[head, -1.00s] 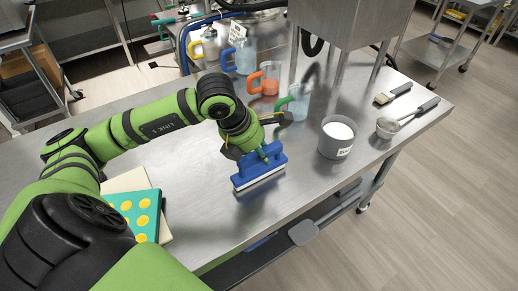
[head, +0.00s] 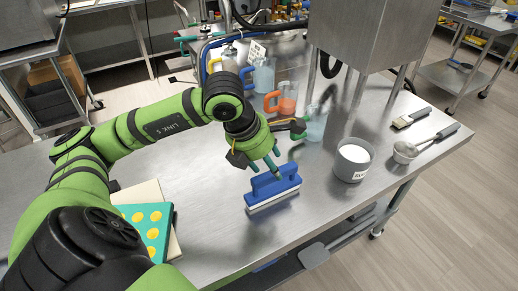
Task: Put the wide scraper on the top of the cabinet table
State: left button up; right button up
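The wide scraper (head: 272,192) is blue with a pale lower edge. It stands on the steel table (head: 222,235), left of the grey pot. My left gripper (head: 266,170) is just above and behind the scraper, pointing down. Its teal fingertips look spread apart, close to the top of the scraper's handle; whether they touch it is hard to tell. My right gripper is not in view. I cannot tell which surface is the cabinet table's top.
Several handled jugs, one orange (head: 286,98), stand behind my gripper. A grey pot of white powder (head: 353,160), a brush (head: 410,118) and a scoop (head: 405,152) are at right. A teal mould (head: 149,228) lies at left. The front middle of the table is clear.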

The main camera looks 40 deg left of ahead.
pick_arm(q)
jog(key=v, duration=0.7)
jog(key=shift+s+r, duration=0.2)
jog(key=shift+r, duration=0.1)
jog(key=shift+r, duration=0.1)
